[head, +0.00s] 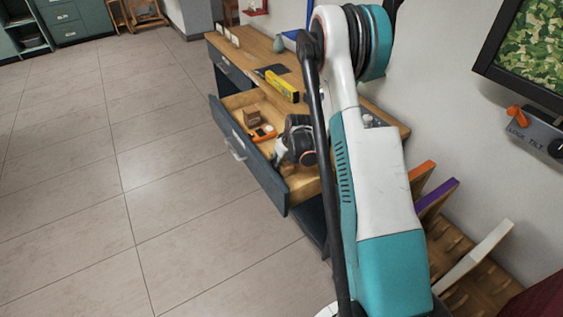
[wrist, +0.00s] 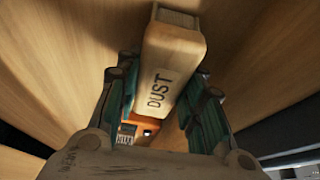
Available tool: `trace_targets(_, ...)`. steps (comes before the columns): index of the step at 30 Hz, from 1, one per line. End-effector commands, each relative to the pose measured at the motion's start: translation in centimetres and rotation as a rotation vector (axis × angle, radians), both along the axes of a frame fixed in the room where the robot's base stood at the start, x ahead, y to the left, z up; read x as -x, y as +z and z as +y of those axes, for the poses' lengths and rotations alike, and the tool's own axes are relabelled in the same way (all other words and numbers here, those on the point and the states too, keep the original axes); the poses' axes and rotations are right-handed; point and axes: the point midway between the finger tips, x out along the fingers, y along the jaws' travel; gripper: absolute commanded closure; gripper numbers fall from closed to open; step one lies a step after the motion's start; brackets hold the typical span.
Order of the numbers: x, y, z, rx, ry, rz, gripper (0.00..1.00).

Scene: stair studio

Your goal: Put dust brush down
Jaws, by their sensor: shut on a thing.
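The dust brush (wrist: 165,75) is a pale wooden block marked "DUST", with bristles at its far end in the wrist view. My gripper (wrist: 163,98) is shut on it, one teal-padded finger on each side. In the head view my gripper (head: 281,158) is low over the right part of an open drawer (head: 248,152) of a wooden-topped desk. My wrist and arm hide the brush there. I cannot tell whether the brush touches the drawer floor.
In the drawer, a small brown box (head: 252,117) and an orange device (head: 263,133) lie left of my gripper. A yellow level (head: 282,86) lies on the desktop (head: 262,50). A rack (head: 470,285) with upright boards stands at right. The floor at left is clear.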

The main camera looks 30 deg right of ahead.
Motion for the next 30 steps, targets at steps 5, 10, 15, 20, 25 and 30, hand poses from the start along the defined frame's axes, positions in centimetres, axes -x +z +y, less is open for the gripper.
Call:
trace_targets(5,0.0,0.0,0.0,0.0,0.0,0.0,0.83)
trace_targets(10,0.0,-0.5,0.0,0.0,0.0,0.0,0.83)
trace_targets(15,0.0,-0.5,0.0,0.0,0.0,0.0,0.44)
trace_targets(20,0.0,-0.5,0.0,0.0,0.0,0.0,0.44)
trace_targets(25,0.0,-0.4,0.0,0.0,0.0,0.0,0.44)
trace_targets(30,0.5,1.3,-0.1,0.0,-0.001,0.0,0.44)
